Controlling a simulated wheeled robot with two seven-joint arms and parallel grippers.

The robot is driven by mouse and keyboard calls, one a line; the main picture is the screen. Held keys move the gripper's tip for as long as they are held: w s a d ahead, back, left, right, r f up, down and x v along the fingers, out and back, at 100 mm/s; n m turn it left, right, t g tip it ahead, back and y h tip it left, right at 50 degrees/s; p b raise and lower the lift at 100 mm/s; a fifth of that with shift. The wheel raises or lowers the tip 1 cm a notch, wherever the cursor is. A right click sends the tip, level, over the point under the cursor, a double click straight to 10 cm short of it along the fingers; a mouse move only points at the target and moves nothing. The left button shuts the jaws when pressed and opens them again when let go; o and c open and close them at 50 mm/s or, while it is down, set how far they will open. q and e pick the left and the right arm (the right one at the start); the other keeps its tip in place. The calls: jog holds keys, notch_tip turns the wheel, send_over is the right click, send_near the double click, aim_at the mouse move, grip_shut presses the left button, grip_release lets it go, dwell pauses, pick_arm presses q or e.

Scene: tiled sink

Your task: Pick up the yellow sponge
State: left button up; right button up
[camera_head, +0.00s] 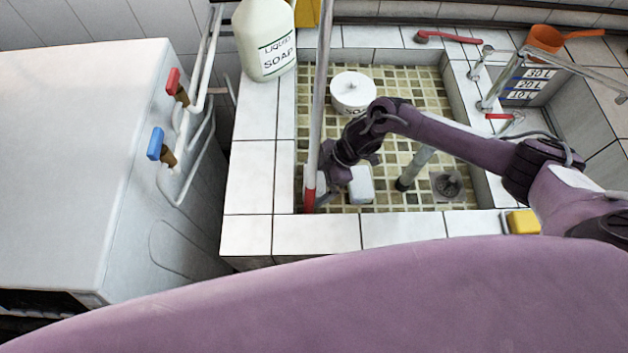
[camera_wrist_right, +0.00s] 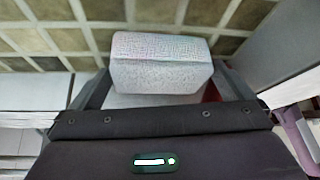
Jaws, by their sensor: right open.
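The yellow sponge (camera_head: 523,222) lies on the white tiled front rim of the sink, at the right in the head view, partly beside my right arm. My right gripper (camera_head: 343,186) is down in the sink, well to the left of the sponge and apart from it. It is open. The sponge is not in the right wrist view. My left gripper is not in view.
A white pole with a red end (camera_head: 309,198) stands close left of my right gripper. A white round container (camera_head: 352,92) and a drain (camera_head: 447,185) are in the sink. A soap bottle (camera_head: 265,40), red brush (camera_head: 447,38) and orange scoop (camera_head: 546,38) are at the back.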

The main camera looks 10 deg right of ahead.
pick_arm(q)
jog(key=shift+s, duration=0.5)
pick_arm(e)
jog(key=c, duration=0.6)
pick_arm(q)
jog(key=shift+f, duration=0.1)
pick_arm(e)
jog(key=w+r+b, duration=0.2)
jog(key=w, duration=0.2)
jog(key=w+d+r+b, duration=0.1)
jog(key=w+r+b, duration=0.1)
jog(key=w, duration=0.2)
jog(key=w+r+b, duration=0.3)
jog(key=w, duration=0.2)
jog(key=shift+d+r, duration=0.1)
jog(key=shift+d, duration=0.3)
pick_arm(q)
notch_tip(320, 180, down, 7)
pick_arm(e)
jog(key=shift+w+d+r, duration=0.1)
jog(key=shift+w+r, duration=0.35)
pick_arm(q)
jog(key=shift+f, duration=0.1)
